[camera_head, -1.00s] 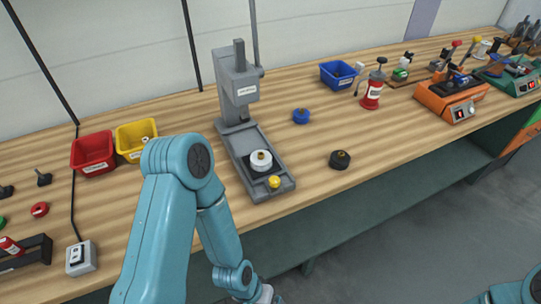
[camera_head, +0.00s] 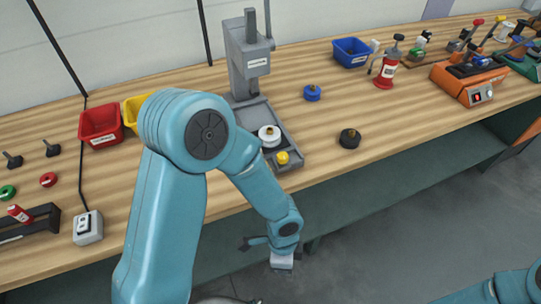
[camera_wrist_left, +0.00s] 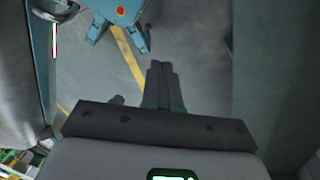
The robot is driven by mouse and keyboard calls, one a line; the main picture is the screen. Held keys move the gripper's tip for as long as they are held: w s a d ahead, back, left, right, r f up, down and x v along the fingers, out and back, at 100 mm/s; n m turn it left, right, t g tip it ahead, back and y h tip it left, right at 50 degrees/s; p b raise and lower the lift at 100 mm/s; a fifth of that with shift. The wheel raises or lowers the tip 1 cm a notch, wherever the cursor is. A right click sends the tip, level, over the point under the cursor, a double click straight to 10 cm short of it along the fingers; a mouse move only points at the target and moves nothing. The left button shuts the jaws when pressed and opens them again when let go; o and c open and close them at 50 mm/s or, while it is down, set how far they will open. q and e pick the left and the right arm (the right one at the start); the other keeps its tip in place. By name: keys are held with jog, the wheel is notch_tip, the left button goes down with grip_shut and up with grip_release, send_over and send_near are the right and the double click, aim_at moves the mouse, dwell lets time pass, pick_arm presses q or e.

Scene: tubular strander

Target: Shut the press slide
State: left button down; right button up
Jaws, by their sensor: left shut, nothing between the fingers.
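The grey arm press (camera_head: 248,58) stands on the wooden bench. Its slide (camera_head: 293,146) extends toward the bench's front edge, with a white round piece with a brass centre (camera_head: 269,134) on it and a yellow knob (camera_head: 283,158) at its front end. My left arm passes in front of the press's left side and hides part of its base. My left gripper (camera_wrist_left: 161,68) has its fingers together with nothing between them in the wrist view. It is over the floor in front of the bench, apart from the slide.
Left are a red bin (camera_head: 100,125), a yellow bin (camera_head: 137,108) and a switch box (camera_head: 88,227). Open floor lies in front.

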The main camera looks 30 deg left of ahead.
pick_arm(q)
jog(key=w+a+r+m+t+y, duration=0.3)
jog(key=w+r+m+t+y, duration=0.15)
jog(key=w+r+m, duration=0.45)
jog(key=m+t+y+b, duration=0.1)
jog(key=m+t+y, duration=0.2)
jog(key=t+y, duration=0.1)
send_near(269, 156)
jog(key=shift+g, duration=0.25)
jog(key=f, duration=0.2)
jog(key=a+f, duration=0.1)
jog(key=f, duration=0.1)
jog(key=shift+w+a+b, duration=0.2)
jog(key=shift+w+b, duration=0.05)
jog(key=shift+b, duration=0.1)
jog(key=shift+w+a+r+p, duration=0.1)
jog(key=shift+w+a+p, duration=0.35)
jog(key=shift+w+a, duration=0.9)
jog(key=shift+a, duration=0.15)
